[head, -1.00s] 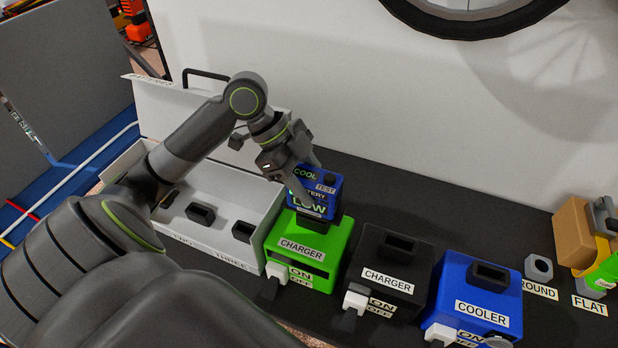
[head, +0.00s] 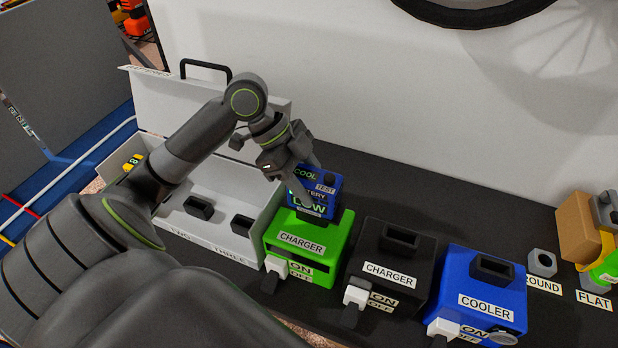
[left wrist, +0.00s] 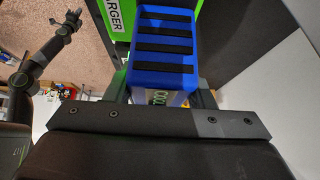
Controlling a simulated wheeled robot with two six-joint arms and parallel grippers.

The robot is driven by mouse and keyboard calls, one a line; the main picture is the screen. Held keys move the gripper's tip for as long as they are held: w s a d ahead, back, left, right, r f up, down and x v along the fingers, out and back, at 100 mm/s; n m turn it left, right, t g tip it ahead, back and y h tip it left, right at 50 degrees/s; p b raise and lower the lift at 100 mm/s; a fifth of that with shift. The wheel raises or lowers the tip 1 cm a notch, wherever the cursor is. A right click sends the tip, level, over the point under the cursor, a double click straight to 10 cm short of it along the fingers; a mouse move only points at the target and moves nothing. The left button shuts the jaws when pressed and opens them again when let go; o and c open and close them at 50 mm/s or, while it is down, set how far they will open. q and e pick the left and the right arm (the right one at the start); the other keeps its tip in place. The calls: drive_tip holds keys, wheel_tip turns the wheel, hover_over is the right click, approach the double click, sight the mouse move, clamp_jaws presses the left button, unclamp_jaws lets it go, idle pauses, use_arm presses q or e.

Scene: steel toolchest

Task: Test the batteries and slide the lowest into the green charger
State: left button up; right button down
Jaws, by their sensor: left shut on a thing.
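A blue battery (head: 326,188) labelled COOL, TEST, BATTERY and LOW stands upright at the top of the green charger (head: 310,242). Its foot is at the charger's dark slot; how deep it sits I cannot tell. My left gripper (head: 306,180) is shut on the battery from the left and above. In the left wrist view the battery (left wrist: 165,45) shows its black-striped face between my fingers, with the green charger (left wrist: 123,15) beyond. The green charger's white switch (head: 276,265) is at its front left, by the ON and OFF labels.
A white battery case (head: 225,255) with its lid open stands left, with black sockets marked TWO and THREE. Right of the green charger stand a black charger (head: 392,262) and a blue cooler (head: 484,290), both with empty top slots. ROUND and FLAT labels lie farther right.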

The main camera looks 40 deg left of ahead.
use_arm(q)
drive_tip(key=o, duration=1.4)
drive_tip(key=shift+o, duration=0.2)
drive_tip(key=p+v, duration=0.3)
drive_tip(key=v, duration=1.4)
drive_tip(key=shift+a+r, duration=0.15)
